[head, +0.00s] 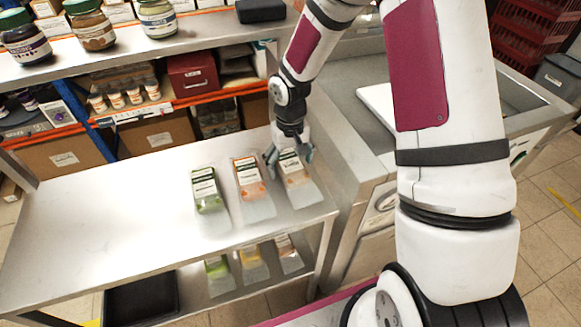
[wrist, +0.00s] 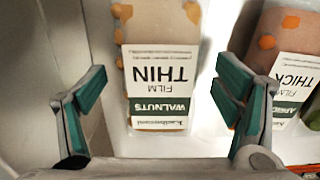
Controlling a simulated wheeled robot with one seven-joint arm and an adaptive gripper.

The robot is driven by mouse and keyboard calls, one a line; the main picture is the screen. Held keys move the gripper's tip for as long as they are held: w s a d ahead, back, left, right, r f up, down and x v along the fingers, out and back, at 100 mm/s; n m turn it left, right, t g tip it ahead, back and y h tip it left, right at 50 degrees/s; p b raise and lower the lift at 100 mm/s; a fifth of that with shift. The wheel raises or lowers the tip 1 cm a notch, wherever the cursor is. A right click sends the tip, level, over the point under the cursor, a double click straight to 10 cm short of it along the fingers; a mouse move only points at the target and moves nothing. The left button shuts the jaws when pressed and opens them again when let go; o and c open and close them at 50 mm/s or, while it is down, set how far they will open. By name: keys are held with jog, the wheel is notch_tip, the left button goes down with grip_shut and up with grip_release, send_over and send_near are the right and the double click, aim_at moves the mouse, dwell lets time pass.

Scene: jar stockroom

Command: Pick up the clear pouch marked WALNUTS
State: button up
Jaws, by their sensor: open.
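The clear pouch marked WALNUTS (wrist: 157,75) lies on the steel table with its white and green label facing up, upside down in the wrist view. In the head view it is the right-hand pouch (head: 299,180) of a row, partly hidden by my gripper (head: 289,157). My gripper is open and empty. In the wrist view its two green-padded fingers (wrist: 160,98) stand either side of the pouch, with a gap on each side. I cannot tell how far above the table the fingertips are.
An apricot pouch (wrist: 285,65), labelled thick film, lies close beside the right finger in the wrist view. A green pouch (head: 207,190) lies further left on the steel table (head: 100,225). Several jars stand on the shelf (head: 200,35) behind. The table's left part is clear.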

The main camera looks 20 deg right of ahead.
jog(key=shift+f, duration=0.1)
jog(key=c, duration=1.4)
